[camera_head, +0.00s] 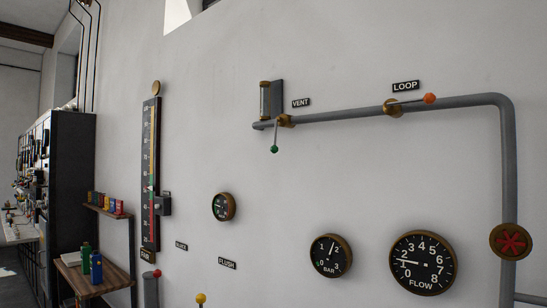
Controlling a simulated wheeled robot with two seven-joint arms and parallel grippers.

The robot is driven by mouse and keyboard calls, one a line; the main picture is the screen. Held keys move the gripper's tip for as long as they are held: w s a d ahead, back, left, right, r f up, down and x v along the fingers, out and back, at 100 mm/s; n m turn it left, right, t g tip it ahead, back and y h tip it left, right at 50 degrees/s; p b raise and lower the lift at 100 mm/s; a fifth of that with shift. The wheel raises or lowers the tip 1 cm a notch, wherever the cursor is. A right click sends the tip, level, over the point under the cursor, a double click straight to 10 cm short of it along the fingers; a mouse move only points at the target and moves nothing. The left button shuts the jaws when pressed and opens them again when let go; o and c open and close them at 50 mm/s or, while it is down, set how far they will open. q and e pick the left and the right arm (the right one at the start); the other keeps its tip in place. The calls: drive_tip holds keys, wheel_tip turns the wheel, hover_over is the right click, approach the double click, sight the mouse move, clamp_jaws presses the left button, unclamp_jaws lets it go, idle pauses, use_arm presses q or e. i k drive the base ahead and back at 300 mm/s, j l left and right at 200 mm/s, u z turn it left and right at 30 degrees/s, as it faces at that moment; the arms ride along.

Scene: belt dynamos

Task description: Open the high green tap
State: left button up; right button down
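The high green tap (274,149) is a small green ball on a thin lever that hangs straight down from a brass valve (285,121). The valve sits near the left end of the grey pipe, below and left of the VENT label (301,103). A glass cylinder on a dark plate (271,98) stands just above it. Neither of my grippers is in view, and nothing touches the lever.
An orange-knobbed lever (429,98) lies nearly along the pipe (350,113) under the LOOP label. A red wheel (510,242), a FLOW gauge (422,262), a BAR gauge (330,256) and a tall scale (151,175) are on the wall. Shelves with bottles (96,265) stand left.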

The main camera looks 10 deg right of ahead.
sight(275, 149)
drive_tip(key=z, duration=0.3)
drive_tip(key=i+j+z, duration=0.5)
drive_tip(key=j, duration=0.15)
drive_tip(key=i+j+z, duration=0.2)
drive_tip(key=j, duration=0.15)
drive_tip(key=k, duration=0.1)
